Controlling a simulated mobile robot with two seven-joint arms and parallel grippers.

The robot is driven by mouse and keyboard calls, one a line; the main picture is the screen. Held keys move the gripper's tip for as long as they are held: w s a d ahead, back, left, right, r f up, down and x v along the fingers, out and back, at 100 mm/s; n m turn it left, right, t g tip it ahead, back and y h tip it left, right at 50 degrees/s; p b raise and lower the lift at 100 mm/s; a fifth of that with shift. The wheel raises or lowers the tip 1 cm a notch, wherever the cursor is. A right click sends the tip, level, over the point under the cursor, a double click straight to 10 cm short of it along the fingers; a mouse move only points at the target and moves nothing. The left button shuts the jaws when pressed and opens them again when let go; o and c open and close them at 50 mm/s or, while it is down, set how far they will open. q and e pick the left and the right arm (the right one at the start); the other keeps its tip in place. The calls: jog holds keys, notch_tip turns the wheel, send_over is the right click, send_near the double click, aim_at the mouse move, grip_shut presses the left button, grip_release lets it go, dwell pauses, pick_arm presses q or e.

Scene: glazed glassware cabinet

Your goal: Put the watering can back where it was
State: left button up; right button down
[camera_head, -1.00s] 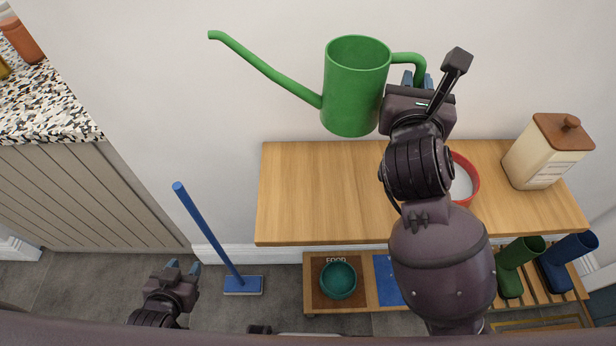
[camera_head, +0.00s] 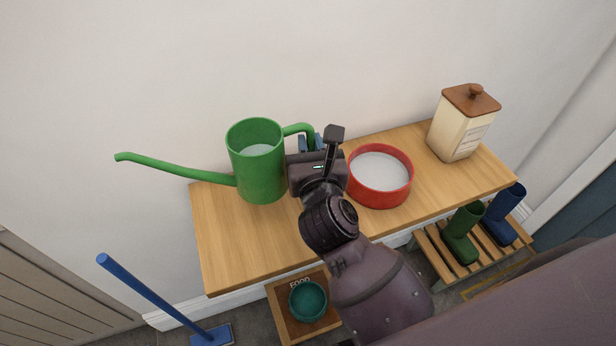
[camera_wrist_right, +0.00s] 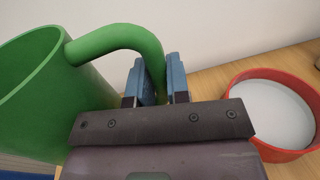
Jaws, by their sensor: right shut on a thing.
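The green watering can (camera_head: 258,172) is upright over the left part of the wooden bench top (camera_head: 240,250), its long spout pointing left past the bench edge. I cannot tell whether its base touches the wood. My right gripper (camera_head: 311,143) is shut on the can's handle, at the can's right side. In the right wrist view the handle (camera_wrist_right: 118,40) passes between the blue fingertips of the gripper (camera_wrist_right: 160,85). My left gripper is out of the head view.
A red bowl with pale contents (camera_head: 380,176) stands just right of my right gripper. A cream canister with a brown lid (camera_head: 462,125) is at the bench's right end. A blue broom (camera_head: 150,295) leans at left.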

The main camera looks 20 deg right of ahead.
notch_tip(320, 180, down, 3)
jog(key=shift+r, duration=0.2)
notch_tip(320, 180, down, 5)
jog(key=shift+f+b, duration=0.1)
jog(key=shift+b, duration=1.15)
jog(key=shift+f, duration=0.2)
jog(key=shift+f, duration=0.1)
jog(key=shift+f, duration=0.1)
jog(key=c, duration=1.1)
grip_release()
